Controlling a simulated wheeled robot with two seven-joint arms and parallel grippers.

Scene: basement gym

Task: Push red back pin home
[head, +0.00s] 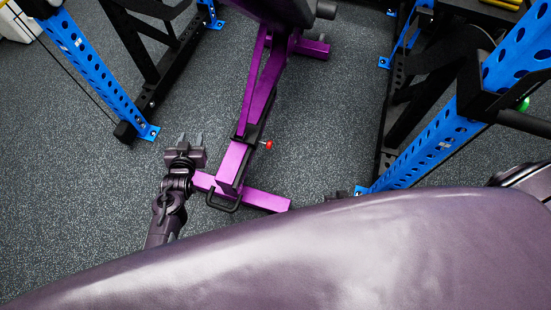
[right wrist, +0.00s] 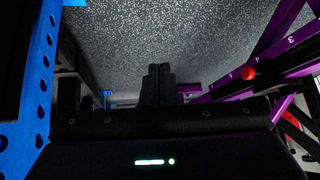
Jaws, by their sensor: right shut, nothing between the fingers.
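The red pin (head: 268,145) is a small red knob on a short shaft. It sticks out from the right side of the purple bench frame (head: 237,160), by a black bracket. In the right wrist view the red pin (right wrist: 249,73) is at the right, beside a purple bar with numbers. My right gripper (right wrist: 160,85) is shut and empty, apart from the pin and to its left in that view. My left gripper (head: 190,140) is open and empty, to the left of the bench's foot. How deep the pin sits cannot be told.
A blue rack upright (head: 430,150) stands to the right of the bench, and another blue upright (head: 90,65) stands at the left. A black handle (head: 222,203) sits at the bench's near end. Speckled dark floor (head: 325,120) lies clear between bench and right rack.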

